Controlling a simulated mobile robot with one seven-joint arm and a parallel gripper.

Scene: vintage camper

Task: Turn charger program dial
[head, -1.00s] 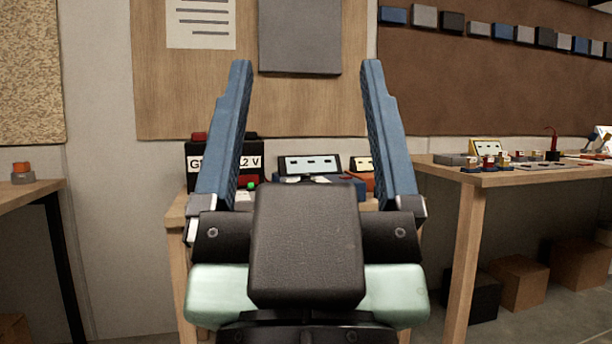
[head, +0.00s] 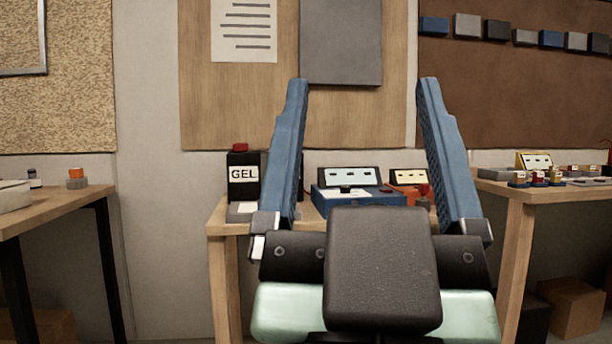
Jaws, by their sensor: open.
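A blue charger-like unit (head: 362,197) with a pale, dark-framed display panel (head: 348,177) stands on the middle wooden bench (head: 222,212). It shows between the fingers of my gripper (head: 363,85), farther back. A small dark knob-like part (head: 345,188) is on its top and a dark red one (head: 387,188) at its right; I cannot tell which is the program dial. My gripper is open and empty, its two blue fingers spread and pointing up in the picture. The gripper's body hides the bench front and may hide the unit's lower edge.
A black GEL battery (head: 243,172) with a red cap stands left of the unit, partly behind the left finger. An orange device (head: 408,178) is at the right. Side tables stand left (head: 65,207) and right (head: 570,190). Boards hang on the wall behind.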

